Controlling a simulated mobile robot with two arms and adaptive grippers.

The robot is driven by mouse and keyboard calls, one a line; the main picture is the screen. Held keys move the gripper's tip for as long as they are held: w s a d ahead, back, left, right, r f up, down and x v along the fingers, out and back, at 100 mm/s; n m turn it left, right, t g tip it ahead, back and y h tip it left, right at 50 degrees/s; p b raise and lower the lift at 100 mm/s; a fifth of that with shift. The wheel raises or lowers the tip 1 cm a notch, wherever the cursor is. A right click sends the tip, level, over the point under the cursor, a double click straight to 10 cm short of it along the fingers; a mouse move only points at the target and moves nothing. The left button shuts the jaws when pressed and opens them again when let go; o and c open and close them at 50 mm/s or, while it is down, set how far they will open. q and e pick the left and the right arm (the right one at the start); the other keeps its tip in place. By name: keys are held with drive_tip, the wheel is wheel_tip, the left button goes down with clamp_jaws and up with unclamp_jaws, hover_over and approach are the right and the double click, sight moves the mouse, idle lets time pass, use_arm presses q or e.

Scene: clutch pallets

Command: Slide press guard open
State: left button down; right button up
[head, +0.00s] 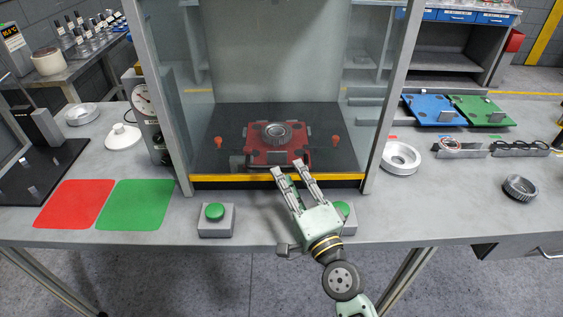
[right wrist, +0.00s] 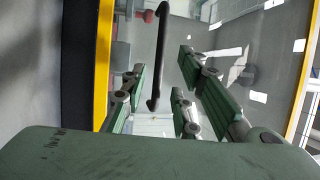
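The press guard is a clear panel across the front of the press, with a yellow strip (head: 220,180) along its bottom edge. The guard is down, with the strip low at the front of the press bed. My right gripper (head: 286,168) is open, its fingertips in front of the lower part of the guard. In the right wrist view the guard's black bar handle (right wrist: 154,62) shows between the spread fingers; I cannot tell whether they touch it. The yellow strip also shows there (right wrist: 104,50). My left gripper is not in view.
Behind the guard, a red fixture (head: 262,156) holds a metal ring part (head: 275,131). Green push buttons (head: 214,211) flank the front; my right gripper partly hides the right one (head: 345,210). Red (head: 75,204) and green (head: 135,204) mats lie left. A metal ring (head: 400,158) lies right.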

sight(283, 165)
drive_tip(key=x, duration=0.3)
drive_tip(key=shift+w+a, duration=0.15)
drive_tip(key=shift+w, duration=0.4)
drive_tip(key=shift+a, duration=0.1)
drive_tip(key=c, duration=0.7)
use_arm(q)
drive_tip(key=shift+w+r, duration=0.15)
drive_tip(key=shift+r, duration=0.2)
use_arm(e)
clamp_jaws()
